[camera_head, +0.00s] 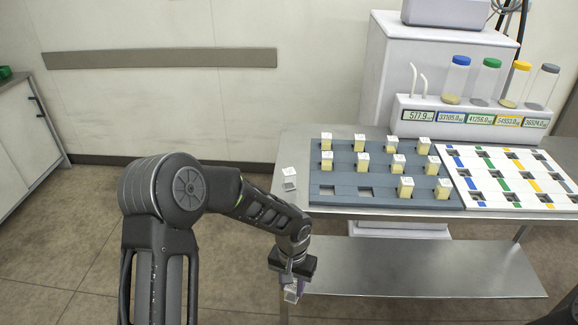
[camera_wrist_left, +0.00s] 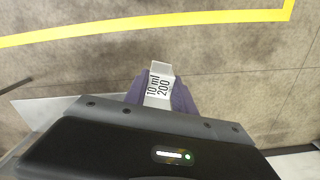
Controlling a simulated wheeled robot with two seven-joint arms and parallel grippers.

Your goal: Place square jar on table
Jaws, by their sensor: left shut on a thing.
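My left gripper (camera_head: 291,284) points down in front of the table's left front corner and is shut on a small square jar (camera_head: 291,295). In the left wrist view the jar (camera_wrist_left: 159,84) sits between the purple fingertips of the gripper (camera_wrist_left: 160,92), and its white label reads "10 ml 200". Floor shows behind it there. The steel table (camera_head: 305,143) has a second small square jar (camera_head: 289,177) standing on its left part, beside the grey tray. My right gripper is not in view.
A grey tray (camera_head: 335,203) holds several pale yellow jars with white lids and has two empty slots at its front left. A white tray (camera_head: 510,199) with coloured marks lies to its right. Behind stands a dispenser (camera_head: 405,125) with several colour-capped tubes. A lower shelf (camera_head: 430,270) is bare.

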